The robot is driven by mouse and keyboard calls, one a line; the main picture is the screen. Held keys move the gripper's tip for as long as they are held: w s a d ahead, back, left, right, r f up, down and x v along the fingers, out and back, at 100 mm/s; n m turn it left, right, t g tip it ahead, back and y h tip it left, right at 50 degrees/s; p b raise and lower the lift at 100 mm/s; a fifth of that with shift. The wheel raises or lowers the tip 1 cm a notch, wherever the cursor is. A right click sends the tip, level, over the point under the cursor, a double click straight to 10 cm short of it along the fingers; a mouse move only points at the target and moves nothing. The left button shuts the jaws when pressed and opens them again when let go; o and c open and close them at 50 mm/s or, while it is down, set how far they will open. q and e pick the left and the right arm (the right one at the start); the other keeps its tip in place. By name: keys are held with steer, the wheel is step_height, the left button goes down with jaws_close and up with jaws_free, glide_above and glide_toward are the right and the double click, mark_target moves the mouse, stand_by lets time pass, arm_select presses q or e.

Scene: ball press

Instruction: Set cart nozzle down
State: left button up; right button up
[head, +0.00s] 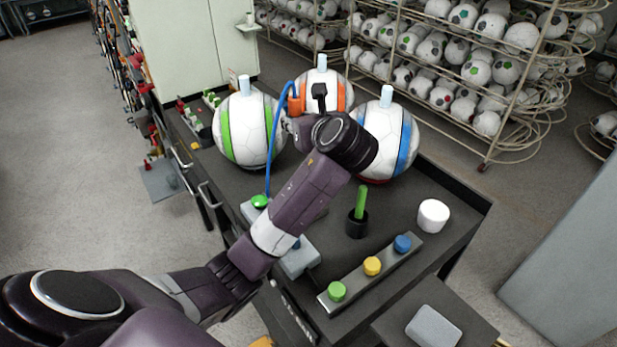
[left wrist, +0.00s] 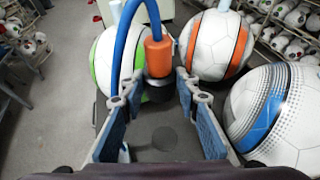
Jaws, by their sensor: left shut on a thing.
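The cart nozzle (head: 295,104), an orange piece with a black lower end and a blue hose (head: 274,135), is up among the balls in the head view. It hangs upright over the cart in the left wrist view (left wrist: 158,56). My left gripper (head: 305,110) is shut on its black lower part; the fingers stand on either side of it in the left wrist view (left wrist: 157,88). The cart top (head: 405,178) is dark. A dark round spot (left wrist: 165,138) shows on the surface below the nozzle. My right gripper is not in view.
Green-striped (head: 250,130), orange-striped (head: 340,95) and blue-striped (head: 400,140) balls stand close around the left gripper. A black cup with a green stick (head: 359,204), a white cylinder (head: 433,216) and a button bar (head: 372,270) stand nearer on the cart.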

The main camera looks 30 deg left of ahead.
arm_select(q)
steer(key=f, duration=0.1)
steer(key=w+f, duration=0.1)
steer(key=shift+f, duration=0.3)
steer(key=f+p, duration=0.1)
steer(key=f, duration=0.8)
steer(key=s+f+p, duration=0.1)
steer(key=f, duration=0.4)
steer(key=shift+p, duration=0.35)
step_height(320, 180, down, 2)
steer(key=shift+f, duration=0.55)
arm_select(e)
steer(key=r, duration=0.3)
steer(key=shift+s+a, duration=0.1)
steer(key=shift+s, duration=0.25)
arm_select(q)
steer(key=shift+f, duration=0.15)
steer(key=o, duration=1.2)
steer(key=shift+f, duration=0.1)
